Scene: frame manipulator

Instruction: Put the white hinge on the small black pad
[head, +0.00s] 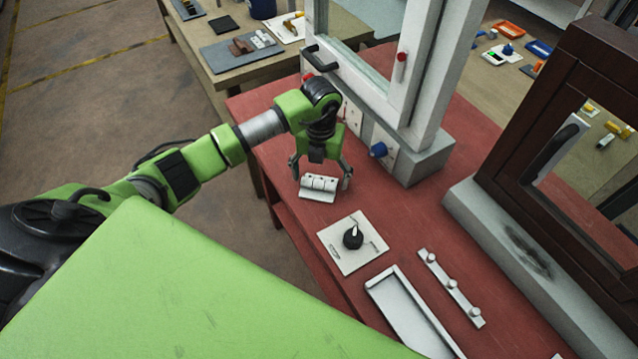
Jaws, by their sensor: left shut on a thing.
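The white hinge (318,188) is at the red table's left edge, below my left gripper (320,176). The gripper points down with one finger at each side of the hinge and is shut on it. I cannot tell whether the hinge still touches the table. A small black pad (223,24) lies on the wooden table at the back left, well away from the gripper. My right gripper is not in view.
A white window frame (413,75) stands just right of the gripper. A white plate with a black knob (353,238), a white tray (412,315) and a rail with pegs (452,288) lie nearer. A grey mat (222,62) with brown and white parts lies near the pad.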

